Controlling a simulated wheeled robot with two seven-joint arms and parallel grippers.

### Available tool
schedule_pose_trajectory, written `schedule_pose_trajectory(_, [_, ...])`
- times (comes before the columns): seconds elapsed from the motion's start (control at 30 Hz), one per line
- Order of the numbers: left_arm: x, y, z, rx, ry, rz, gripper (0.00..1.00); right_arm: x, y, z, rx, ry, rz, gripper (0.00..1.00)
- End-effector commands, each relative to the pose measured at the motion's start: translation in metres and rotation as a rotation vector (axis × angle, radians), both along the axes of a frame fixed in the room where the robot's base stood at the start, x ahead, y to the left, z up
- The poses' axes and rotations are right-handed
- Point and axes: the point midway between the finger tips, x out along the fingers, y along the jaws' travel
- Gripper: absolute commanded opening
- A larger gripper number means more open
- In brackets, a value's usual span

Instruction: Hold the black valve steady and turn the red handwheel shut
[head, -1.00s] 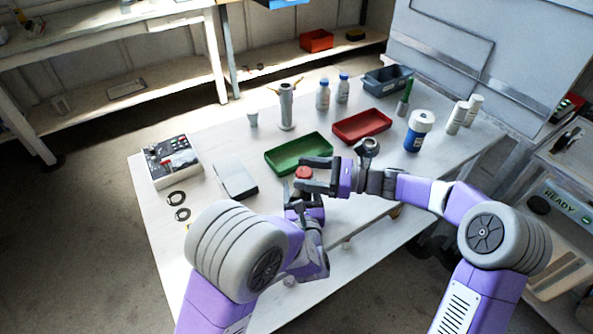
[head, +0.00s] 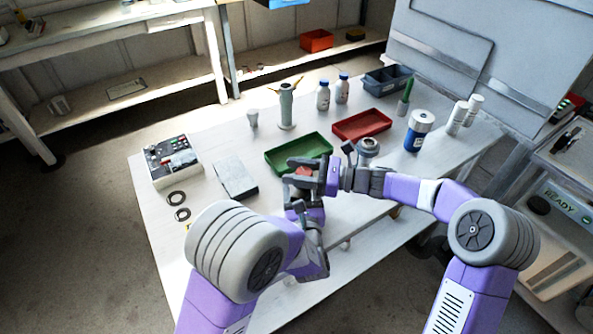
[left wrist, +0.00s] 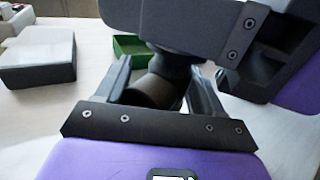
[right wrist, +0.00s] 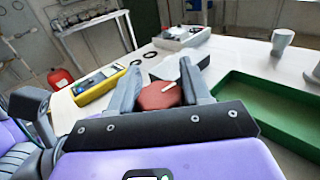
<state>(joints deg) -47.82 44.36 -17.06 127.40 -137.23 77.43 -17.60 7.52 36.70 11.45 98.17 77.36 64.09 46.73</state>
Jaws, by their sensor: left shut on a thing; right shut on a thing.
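The red handwheel (right wrist: 160,95) sits between the fingers of my right gripper (right wrist: 162,84), which is shut on it; a pale mark shows on its top. In the head view the red handwheel (head: 303,171) shows between the dark jaws of my right gripper (head: 300,177). The black valve (left wrist: 155,88) is between the fingers of my left gripper (left wrist: 158,85), which is shut on its dark round body, below the handwheel. My right gripper's dark body covers the upper part of the valve in the left wrist view. In the head view the left gripper is directly below the right one.
A green tray (head: 273,166) lies just behind the grippers, with a red tray (head: 386,130) beyond it. A grey box (head: 235,178) and a control box (head: 170,160) stand to the left. Bottles, a blue-white jar (head: 418,132) and a metal stand (head: 286,108) are farther back.

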Motion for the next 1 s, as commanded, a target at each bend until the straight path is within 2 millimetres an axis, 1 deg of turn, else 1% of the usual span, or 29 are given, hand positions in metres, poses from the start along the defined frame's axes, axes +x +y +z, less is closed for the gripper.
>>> schedule_pose_trajectory(0.13, [-0.0002, -0.0001, -0.0005, 0.0, 0.001, 0.0, 0.27, 0.0006, 0.0002, 0.0016, 0.005, -0.001, -0.07, 0.17])
schedule_pose_trajectory(0.4, [-0.0003, -0.0003, -0.0006, -0.001, 0.002, -0.001, 0.27, 0.0042, -0.0007, 0.0022, 0.006, -0.001, -0.283, 0.17])
schedule_pose_trajectory(0.6, [-0.0003, -0.0004, -0.0007, 0.0, 0.002, -0.001, 0.27, 0.0064, -0.0018, 0.002, 0.005, -0.003, -0.382, 0.17])
schedule_pose_trajectory(1.0, [-0.0003, -0.0001, -0.0008, 0.002, 0.002, -0.001, 0.27, 0.0072, -0.0025, 0.0014, 0.002, -0.002, -0.413, 0.17])
